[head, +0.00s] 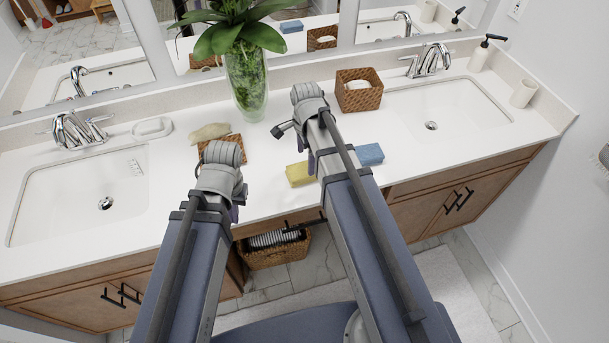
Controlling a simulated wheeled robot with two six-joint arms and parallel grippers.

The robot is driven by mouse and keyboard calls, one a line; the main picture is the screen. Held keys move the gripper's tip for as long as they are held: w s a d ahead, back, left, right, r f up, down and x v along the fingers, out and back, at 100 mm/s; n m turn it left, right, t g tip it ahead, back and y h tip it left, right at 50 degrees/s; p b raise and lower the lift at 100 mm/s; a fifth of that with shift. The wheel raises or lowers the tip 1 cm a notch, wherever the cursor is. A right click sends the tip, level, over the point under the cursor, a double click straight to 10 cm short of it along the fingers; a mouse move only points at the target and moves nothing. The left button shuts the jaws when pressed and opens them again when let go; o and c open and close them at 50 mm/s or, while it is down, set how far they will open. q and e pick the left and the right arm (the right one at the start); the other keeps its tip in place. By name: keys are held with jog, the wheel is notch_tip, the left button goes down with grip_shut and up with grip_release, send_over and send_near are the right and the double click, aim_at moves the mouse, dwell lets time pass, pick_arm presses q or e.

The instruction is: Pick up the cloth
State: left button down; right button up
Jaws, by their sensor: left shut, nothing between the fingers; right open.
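A folded blue cloth-like block (370,153) lies near the front edge of the white counter, just right of my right arm. A yellow block (299,174), sponge or folded cloth, lies left of that arm, which partly hides it. I cannot tell for sure which of them is the cloth. My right gripper (286,130) is over the middle of the counter, beyond both blocks, open and holding nothing. My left gripper (222,155) is by a small wicker tray (236,143), shut and empty. Its fingertips are mostly hidden by the wrist.
A glass vase with a plant (247,80) stands behind the grippers. A wicker basket (359,92) stands right of it. Sinks lie left (80,195) and right (440,110). A tan item (210,132) and soap dish (152,128) are at left. The mirror stands behind.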

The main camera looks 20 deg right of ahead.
aim_at(305, 169)
jog(key=shift+w+a+f+b, duration=0.1)
jog(key=shift+f+b, duration=1.2)
jog(key=shift+b, duration=0.05)
jog(key=shift+w+f+b, duration=0.1)
jog(key=shift+f+b, duration=1.2)
jog(key=shift+r, duration=0.1)
jog(key=shift+c, duration=0.2)
jog(key=c, duration=1.1)
